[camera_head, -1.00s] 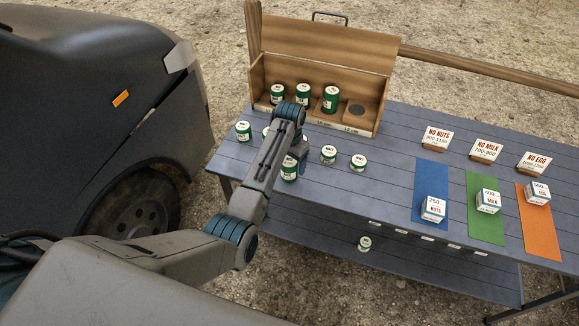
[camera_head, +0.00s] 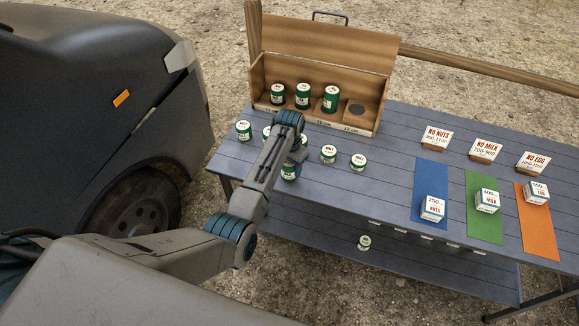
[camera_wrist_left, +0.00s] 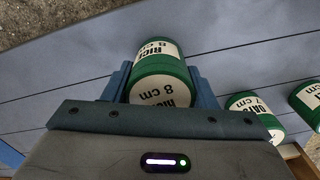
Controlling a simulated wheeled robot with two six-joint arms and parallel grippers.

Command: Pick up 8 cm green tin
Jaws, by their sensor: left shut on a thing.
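The 8 cm green tin (camera_wrist_left: 160,85), with a white label reading RICE 8 cm, sits between the two blue fingers of my left gripper (camera_wrist_left: 162,80) in the left wrist view. The fingers are shut on its sides. In the head view the tin (camera_head: 289,173) shows below my left gripper (camera_head: 293,166) near the table's front left edge, partly covered by fingers and wrist. I cannot tell whether its base touches the table. My right gripper is not in view.
Other green tins stand close by: one at left (camera_head: 243,131), two at right (camera_head: 328,154) (camera_head: 358,162). A wooden box (camera_head: 270,68) behind holds three tins. Coloured mats with small cartons lie at right, such as the blue mat (camera_head: 428,180). A dark vehicle (camera_head: 80,90) stands left.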

